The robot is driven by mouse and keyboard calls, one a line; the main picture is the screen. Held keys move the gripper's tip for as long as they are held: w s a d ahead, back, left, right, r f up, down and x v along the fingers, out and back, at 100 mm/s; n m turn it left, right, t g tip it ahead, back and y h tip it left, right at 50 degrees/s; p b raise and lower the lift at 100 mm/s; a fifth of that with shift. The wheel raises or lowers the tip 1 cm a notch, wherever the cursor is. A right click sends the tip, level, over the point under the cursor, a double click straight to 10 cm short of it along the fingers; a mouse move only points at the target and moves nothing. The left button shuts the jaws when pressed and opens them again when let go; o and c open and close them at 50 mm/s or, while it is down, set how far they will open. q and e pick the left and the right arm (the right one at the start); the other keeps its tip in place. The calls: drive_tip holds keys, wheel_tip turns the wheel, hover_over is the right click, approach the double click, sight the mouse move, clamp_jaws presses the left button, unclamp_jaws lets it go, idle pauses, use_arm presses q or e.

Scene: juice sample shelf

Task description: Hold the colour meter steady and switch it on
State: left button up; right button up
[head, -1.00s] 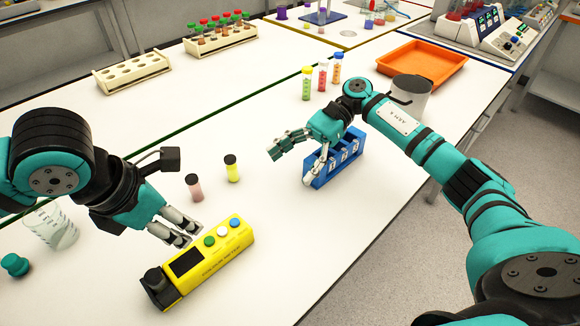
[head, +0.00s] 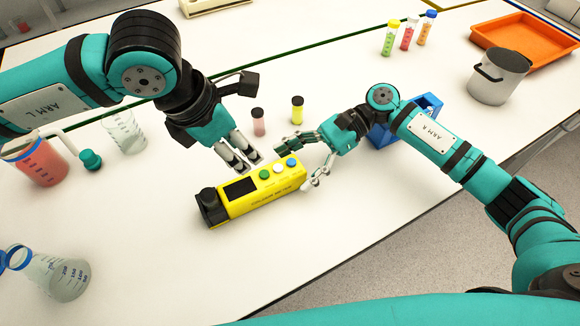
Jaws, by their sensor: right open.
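The yellow colour meter (head: 255,201) lies on the white table in the head view. It has a dark screen (head: 240,189), a black end piece at its left, and green (head: 264,174), white (head: 278,167) and blue (head: 291,162) buttons on top. My left gripper (head: 241,162) is at the meter's far side, its fingers pointing at it and close together. I cannot tell whether they touch it.
A pink vial (head: 259,127) and a yellow vial (head: 297,112) stand behind the meter. A beaker (head: 125,138), a red-filled jug (head: 38,167) and a flask (head: 62,280) are at left. A blue rack (head: 383,136) is behind my right arm. The table in front is clear.

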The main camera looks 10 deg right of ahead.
drive_tip(key=shift+x, duration=0.9)
drive_tip(key=c, duration=1.6)
use_arm(q)
clamp_jaws()
